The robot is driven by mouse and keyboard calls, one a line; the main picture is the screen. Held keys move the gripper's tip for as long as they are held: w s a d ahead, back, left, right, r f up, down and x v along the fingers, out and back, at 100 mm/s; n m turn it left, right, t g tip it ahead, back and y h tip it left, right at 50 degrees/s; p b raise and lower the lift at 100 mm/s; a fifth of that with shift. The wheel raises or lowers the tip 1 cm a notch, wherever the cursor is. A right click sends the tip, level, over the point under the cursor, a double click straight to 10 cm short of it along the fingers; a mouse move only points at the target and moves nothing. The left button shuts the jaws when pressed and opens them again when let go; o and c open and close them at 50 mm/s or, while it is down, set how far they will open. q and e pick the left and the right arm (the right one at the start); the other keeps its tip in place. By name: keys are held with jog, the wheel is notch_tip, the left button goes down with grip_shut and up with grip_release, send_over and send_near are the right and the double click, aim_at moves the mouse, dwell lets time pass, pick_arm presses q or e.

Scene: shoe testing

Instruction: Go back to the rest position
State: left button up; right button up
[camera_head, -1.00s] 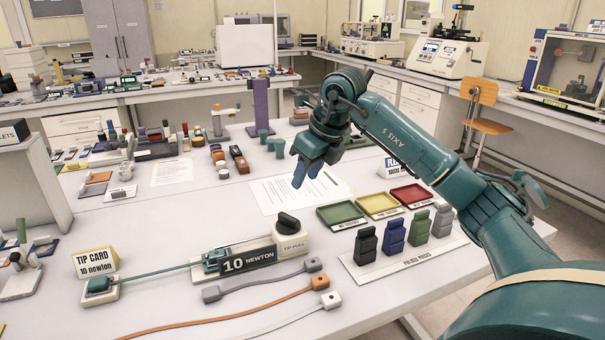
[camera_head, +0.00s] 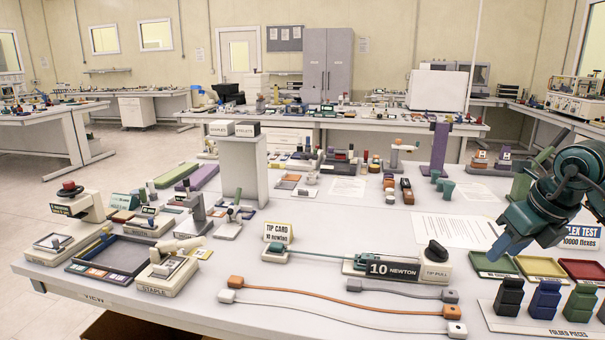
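My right gripper (camera_head: 505,236) is at the right edge of the view, with dark teal links and blue fingers pointing down and left. It is in front of the right end of a white printed sheet (camera_head: 450,229) and above the green tray. Its fingers look apart, with nothing seen between them. Only the end of my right arm shows. My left gripper is out of view.
The white bench holds a tip-pull tester (camera_head: 433,270), straps (camera_head: 330,312), green (camera_head: 490,262) and yellow trays (camera_head: 540,267), and folded pieces (camera_head: 545,300). A grey pillar (camera_head: 240,168) stands mid-left. Floor is open at far left.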

jog(key=s+a+f+n+g+y, duration=0.1)
jog(key=a+f+y, duration=0.3)
jog(key=a, duration=0.5)
jog(key=s+a+f+n+g+y, duration=0.1)
jog(key=a+f+y, duration=0.4)
jog(key=a, duration=0.5)
jog(key=s+a+m+t+y, duration=0.45)
jog(key=a+m+y, duration=0.3)
jog(key=a, duration=0.25)
jog(key=s+d+f+m+t+h, duration=0.25)
jog(key=f+m+t+h, duration=0.3)
jog(key=m, duration=0.65)
jog(key=s+d+f+m+t+h, duration=0.1)
jog(key=d+f+m+t+h, duration=0.3)
jog(key=f+m, duration=0.5)
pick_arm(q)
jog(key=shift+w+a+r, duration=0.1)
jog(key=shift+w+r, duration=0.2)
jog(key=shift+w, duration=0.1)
pick_arm(e)
jog(key=s+f+m+g+h, duration=0.4)
jog(key=s+f+m, duration=0.5)
jog(key=s, duration=0.3)
jog(key=shift+f+g+h, duration=0.4)
jog(key=shift+f+g, duration=0.2)
jog(key=shift+g, duration=0.3)
jog(key=shift+a+m, duration=0.1)
jog(key=shift+m, duration=0.15)
